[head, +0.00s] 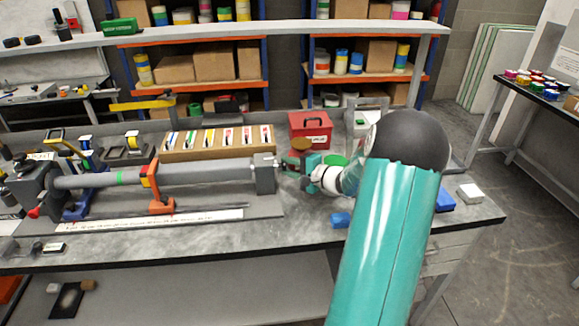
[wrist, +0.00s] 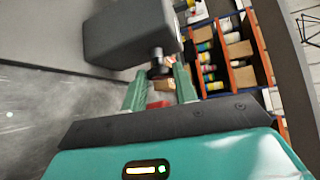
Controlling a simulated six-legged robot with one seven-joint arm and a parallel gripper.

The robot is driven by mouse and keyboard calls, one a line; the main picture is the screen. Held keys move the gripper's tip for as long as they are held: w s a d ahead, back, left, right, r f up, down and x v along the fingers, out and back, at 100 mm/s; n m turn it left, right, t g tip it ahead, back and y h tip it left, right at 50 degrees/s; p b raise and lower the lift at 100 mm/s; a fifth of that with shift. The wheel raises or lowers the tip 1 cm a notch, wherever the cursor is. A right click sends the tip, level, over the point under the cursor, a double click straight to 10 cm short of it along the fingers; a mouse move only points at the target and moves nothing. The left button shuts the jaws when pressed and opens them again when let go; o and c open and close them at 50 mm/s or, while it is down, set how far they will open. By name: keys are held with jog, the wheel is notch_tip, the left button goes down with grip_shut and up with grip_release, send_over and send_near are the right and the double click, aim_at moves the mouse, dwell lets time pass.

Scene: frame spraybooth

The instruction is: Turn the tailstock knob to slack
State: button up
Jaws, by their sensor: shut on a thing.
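The tailstock (head: 264,175) is a grey block at the right end of the long grey tube on the bench. It fills the upper left of the wrist view (wrist: 125,38). The tailstock knob (wrist: 157,67) is a small dark piece on its outer face, between my fingertips. My gripper (head: 286,166) reaches in from the right, level with the block. In the wrist view my gripper (wrist: 158,78) has its two green fingers on either side of the knob, shut on it. In the head view the knob is too small and covered to make out.
A red toolbox (head: 311,131) stands close behind my gripper. A rack of small packets (head: 215,142) stands behind the tube (head: 205,170). An orange stand (head: 160,204) and a blue block (head: 341,219) are on the bench. The bench front (head: 255,240) is mostly clear.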

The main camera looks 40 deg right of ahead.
dwell(0.4)
jog(key=o, duration=0.9)
jog(key=shift+o, duration=0.2)
jog(key=v, duration=1.4)
jog(key=shift+f, duration=0.25)
jog(key=shift+w, duration=0.1)
